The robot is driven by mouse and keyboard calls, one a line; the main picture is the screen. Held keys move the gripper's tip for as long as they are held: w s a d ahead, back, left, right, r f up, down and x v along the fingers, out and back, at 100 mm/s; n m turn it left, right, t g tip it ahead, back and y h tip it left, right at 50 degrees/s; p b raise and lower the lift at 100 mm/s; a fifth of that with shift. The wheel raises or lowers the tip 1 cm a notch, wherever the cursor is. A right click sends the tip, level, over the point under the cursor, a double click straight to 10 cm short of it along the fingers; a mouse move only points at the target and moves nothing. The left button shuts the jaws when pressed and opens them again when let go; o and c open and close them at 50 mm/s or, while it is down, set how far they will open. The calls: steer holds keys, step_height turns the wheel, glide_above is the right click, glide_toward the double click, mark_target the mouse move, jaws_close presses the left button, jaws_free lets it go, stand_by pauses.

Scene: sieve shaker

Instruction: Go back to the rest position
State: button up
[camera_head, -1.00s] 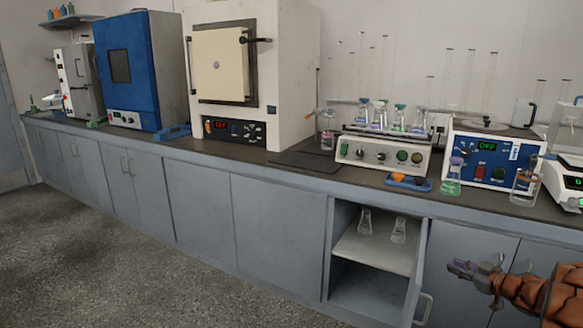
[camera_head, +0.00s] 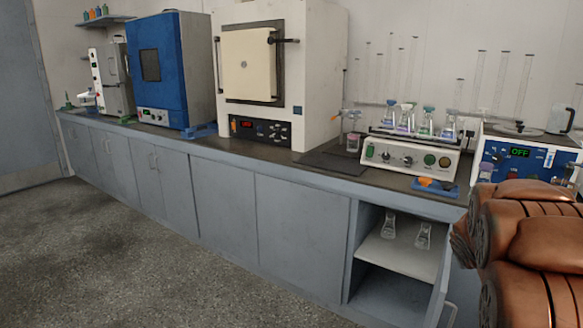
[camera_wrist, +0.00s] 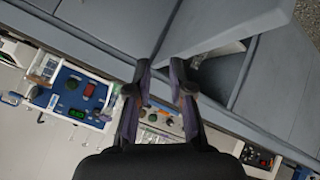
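My gripper (camera_wrist: 160,78) shows in the wrist view with its two fingers apart and nothing between them. The wrist picture is tilted, with the cabinet fronts and bench beyond the fingers. In the head view only my copper-coloured arm shows, large at the lower right, and the gripper itself is out of that picture. The arm hides part of the bench's right end and the cabinets below it.
An open cabinet has two flasks on its shelf (camera_head: 385,248), and its door (camera_head: 440,285) stands out into the room. The shaker (camera_head: 410,158), white furnace (camera_head: 330,60) and blue oven (camera_head: 181,70) stand on the bench. The grey floor (camera_head: 150,250) at left is clear.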

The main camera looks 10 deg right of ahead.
steer(key=s+a+f+g+y, duration=0.2)
steer(key=s+a+g, duration=0.1)
steer(key=s+a, duration=0.85)
steer(key=s+a+f+n+g+y, duration=0.15)
steer(key=s+a+g, duration=0.25)
steer(key=s+a, duration=0.75)
steer(key=s+a+f+g+y, duration=0.1)
steer(key=s+a+g+y, duration=0.2)
steer(key=s+a, duration=0.85)
step_height(320, 180, up, 26)
steer(key=s+t+p, duration=0.1)
steer(key=p, duration=2.3)
steer(key=shift+s+d, duration=0.2)
steer(key=shift+s, duration=0.15)
steer(key=shift+f, duration=0.15)
